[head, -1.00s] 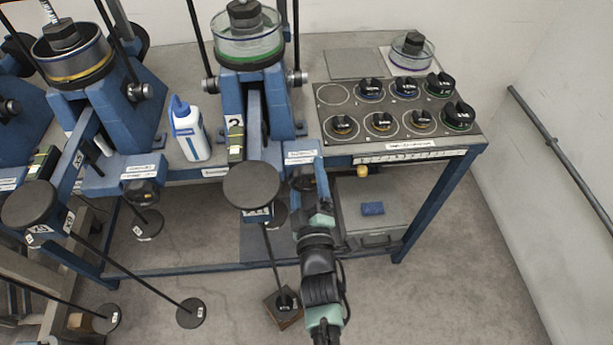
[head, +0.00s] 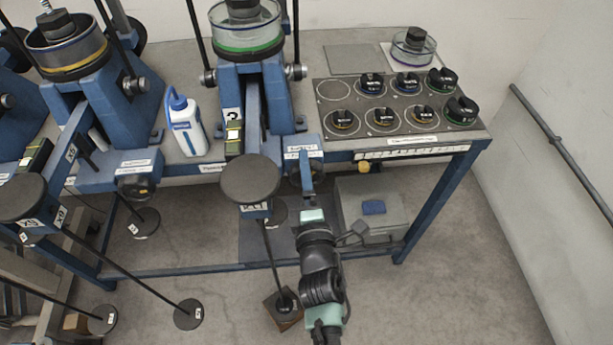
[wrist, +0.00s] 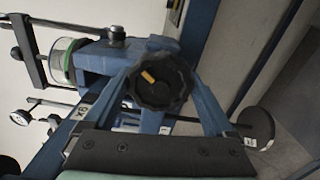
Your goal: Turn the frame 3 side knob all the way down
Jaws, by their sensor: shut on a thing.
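The side knob (wrist: 163,88) is a black, lobed knob with an orange mark, seen close up in the wrist view. In the head view, it sits on the front of the right-hand blue lever frame (head: 276,110), under its small labelled box, mostly hidden behind my fingers. My gripper (head: 306,172) reaches up to it from below. In the wrist view, my two fingers lie on either side of the knob, shut on it. The orange mark points to the upper left there. The frame's number is hard to read.
A round dark weight plate (head: 250,180) hangs just left of my gripper. A similar frame with its own side knob (head: 136,187) stands to the left. A white bottle (head: 186,128) is between the frames. A panel of knobs (head: 397,112) lies right. A grey case (head: 372,205) sits below.

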